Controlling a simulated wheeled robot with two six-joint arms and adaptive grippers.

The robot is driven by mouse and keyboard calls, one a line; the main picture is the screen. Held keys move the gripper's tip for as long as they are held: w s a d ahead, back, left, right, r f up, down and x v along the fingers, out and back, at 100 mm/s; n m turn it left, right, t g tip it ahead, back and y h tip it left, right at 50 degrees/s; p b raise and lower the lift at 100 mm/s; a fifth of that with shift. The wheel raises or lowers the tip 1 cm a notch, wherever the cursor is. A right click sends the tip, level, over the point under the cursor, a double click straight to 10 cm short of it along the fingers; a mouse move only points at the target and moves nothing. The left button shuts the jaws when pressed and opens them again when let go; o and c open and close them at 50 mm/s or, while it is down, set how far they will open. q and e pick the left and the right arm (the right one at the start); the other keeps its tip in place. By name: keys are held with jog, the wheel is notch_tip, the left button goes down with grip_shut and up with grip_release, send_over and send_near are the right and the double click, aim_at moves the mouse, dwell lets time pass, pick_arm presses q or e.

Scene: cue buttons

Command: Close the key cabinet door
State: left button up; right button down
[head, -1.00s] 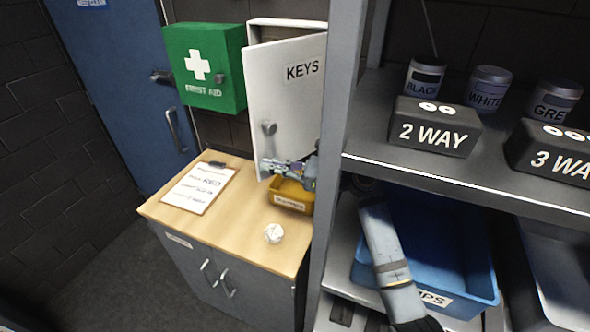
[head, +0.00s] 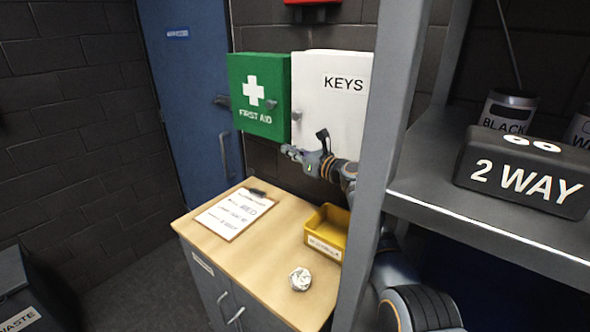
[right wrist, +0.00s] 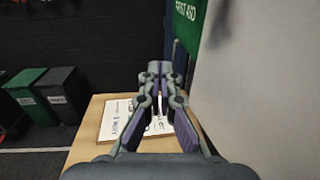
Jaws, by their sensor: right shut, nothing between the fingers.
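The white key cabinet door (head: 335,95), marked KEYS, faces the room on the back wall in the head view. It looks flat against its cabinet, with no clear gap; a very small opening cannot be ruled out. Its knob (head: 297,117) is at the left edge. The shelf post hides its right side. My right gripper (head: 290,151) is shut and empty, at the door's lower left. In the right wrist view its fingers (right wrist: 160,72) point forward, with the pale door surface (right wrist: 265,85) close along the right. Contact cannot be told. My left gripper is not in view.
A green first aid box (head: 259,95) hangs left of the cabinet. Below are a wooden counter (head: 262,270), a clipboard (head: 235,213), a yellow bin (head: 328,232) and a crumpled ball (head: 300,279). The grey shelf post (head: 383,150) stands close at right.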

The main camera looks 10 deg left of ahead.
aim_at(293, 142)
jog(key=w+m+t+h+b, duration=0.1)
jog(key=w, duration=0.1)
jog(key=w+d+t+b, duration=0.1)
jog(key=w, duration=0.1)
jog(key=shift+d+m+h, duration=0.1)
jog(key=shift+m+h, duration=0.3)
jog(key=shift+r, duration=0.15)
